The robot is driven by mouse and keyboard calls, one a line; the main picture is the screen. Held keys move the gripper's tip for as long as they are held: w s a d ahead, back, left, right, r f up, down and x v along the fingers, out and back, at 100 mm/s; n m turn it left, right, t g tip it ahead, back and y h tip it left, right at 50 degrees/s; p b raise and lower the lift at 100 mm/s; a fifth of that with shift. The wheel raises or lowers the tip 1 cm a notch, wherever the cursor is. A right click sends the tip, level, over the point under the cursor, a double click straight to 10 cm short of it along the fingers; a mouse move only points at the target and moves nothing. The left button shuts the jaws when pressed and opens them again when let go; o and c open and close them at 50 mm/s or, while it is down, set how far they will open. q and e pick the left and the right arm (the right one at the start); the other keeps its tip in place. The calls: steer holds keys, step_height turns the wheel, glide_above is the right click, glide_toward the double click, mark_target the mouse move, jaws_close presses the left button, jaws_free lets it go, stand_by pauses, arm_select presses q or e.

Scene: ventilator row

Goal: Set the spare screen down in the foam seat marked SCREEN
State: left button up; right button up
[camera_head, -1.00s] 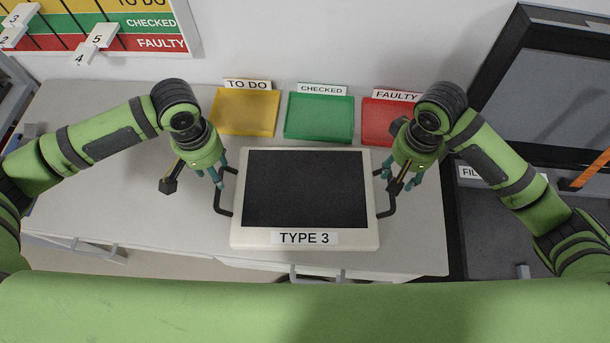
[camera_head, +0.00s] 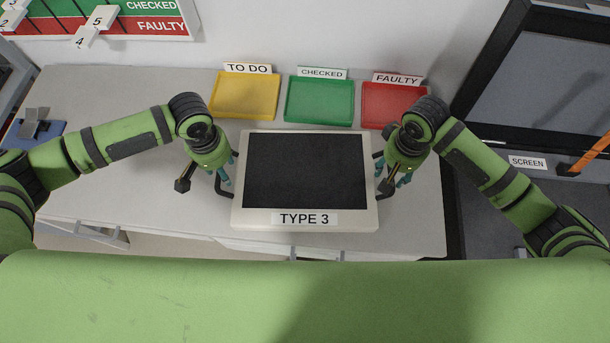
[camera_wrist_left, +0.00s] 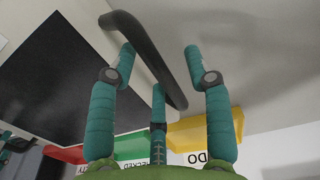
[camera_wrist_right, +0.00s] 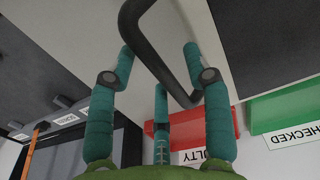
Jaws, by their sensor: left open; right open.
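The spare screen (camera_head: 305,172) is a cream panel with a black face and a TYPE 3 label. It lies face up on the pale table, with a dark bar handle on each side. My left gripper (camera_head: 224,180) is open at the left handle; in the left wrist view the handle (camera_wrist_left: 150,55) runs between the spread fingers. My right gripper (camera_head: 391,176) is open at the right handle; in the right wrist view that handle (camera_wrist_right: 158,60) runs between its fingers. A SCREEN label (camera_head: 528,162) shows at the right; the foam seat is not clearly distinguishable.
Yellow TO DO (camera_head: 244,97), green CHECKED (camera_head: 319,101) and red FAULTY (camera_head: 393,106) trays stand behind the screen. A large dark-framed unit (camera_head: 565,90) and an orange bar (camera_head: 592,151) are at the right. The table (camera_head: 110,100) is mostly clear at the left.

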arm_select(q)
jaws_close()
arm_select(e)
jaws_close()
arm_select(q)
steer(key=shift+r, duration=0.15)
arm_select(e)
steer(key=shift+w+r, duration=0.1)
steer(key=shift+r, duration=0.05)
